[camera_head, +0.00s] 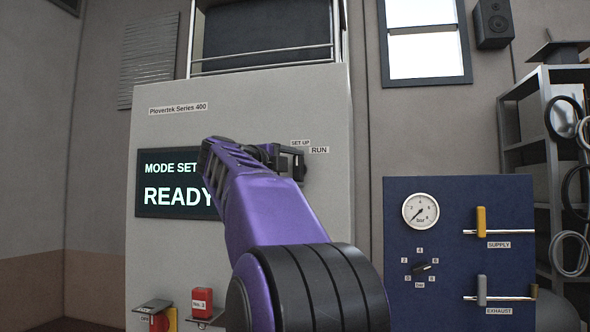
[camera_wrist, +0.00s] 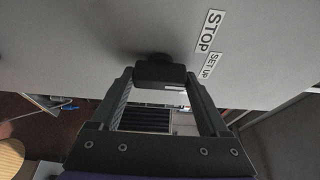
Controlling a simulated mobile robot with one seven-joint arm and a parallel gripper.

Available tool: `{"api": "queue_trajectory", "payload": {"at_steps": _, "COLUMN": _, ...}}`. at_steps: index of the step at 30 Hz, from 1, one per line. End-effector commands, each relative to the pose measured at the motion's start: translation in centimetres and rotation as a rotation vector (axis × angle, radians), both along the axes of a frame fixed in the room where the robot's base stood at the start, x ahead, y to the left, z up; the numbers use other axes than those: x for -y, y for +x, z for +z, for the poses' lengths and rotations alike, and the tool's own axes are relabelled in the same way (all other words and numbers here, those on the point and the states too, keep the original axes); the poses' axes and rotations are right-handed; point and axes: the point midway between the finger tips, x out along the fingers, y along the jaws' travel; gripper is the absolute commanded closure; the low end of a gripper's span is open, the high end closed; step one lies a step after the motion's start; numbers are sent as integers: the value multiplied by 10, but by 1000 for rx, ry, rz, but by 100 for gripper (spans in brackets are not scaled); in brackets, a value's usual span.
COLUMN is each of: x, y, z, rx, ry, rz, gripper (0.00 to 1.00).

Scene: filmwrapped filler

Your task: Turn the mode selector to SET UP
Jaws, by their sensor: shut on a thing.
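The mode selector is a dark knob (camera_wrist: 160,73) on the grey machine panel, seen in the wrist view. My gripper (camera_wrist: 160,80) has a finger on each side of it and is shut on it. In the head view my gripper (camera_head: 284,160) is at the panel, and my purple arm comes up from below; the knob is hard to tell apart from the fingers there. The SET UP label (camera_head: 300,142) and RUN label (camera_head: 319,150) are above and right of the gripper. In the wrist view the STOP label (camera_wrist: 210,31) and SET UP label lie upper right. I cannot tell which label the knob points to.
A display (camera_head: 165,185) reads "MODE SET", its end hidden by my arm, and "READY". A red block (camera_head: 202,301) and a red-and-yellow switch (camera_head: 160,319) sit low on the machine. A blue panel (camera_head: 455,205) with a gauge (camera_head: 420,211) and valve handles stands right.

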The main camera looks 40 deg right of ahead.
Motion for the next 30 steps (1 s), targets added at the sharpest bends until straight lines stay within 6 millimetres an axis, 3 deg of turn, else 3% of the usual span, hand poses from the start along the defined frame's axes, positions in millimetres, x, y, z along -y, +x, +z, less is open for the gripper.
{"api": "queue_trajectory", "payload": {"at_steps": 7, "x": 0, "y": 0, "z": 1, "rx": 1, "ry": -1, "rz": 1, "gripper": 77}}
{"api": "queue_trajectory", "payload": {"at_steps": 8, "x": 0, "y": 0, "z": 1, "rx": 1, "ry": -1, "rz": 1, "gripper": 19}}
{"api": "queue_trajectory", "payload": {"at_steps": 11, "x": 0, "y": 0, "z": 1, "rx": 0, "ry": -1, "rz": 1, "gripper": 2}}
{"api": "queue_trajectory", "payload": {"at_steps": 22, "x": -7, "y": -2, "z": 1, "rx": 0, "ry": -1, "rz": 2, "gripper": 0}}
{"api": "queue_trajectory", "payload": {"at_steps": 30, "x": -59, "y": -19, "z": 0, "rx": 1, "ry": -3, "rz": 6, "gripper": 0}}
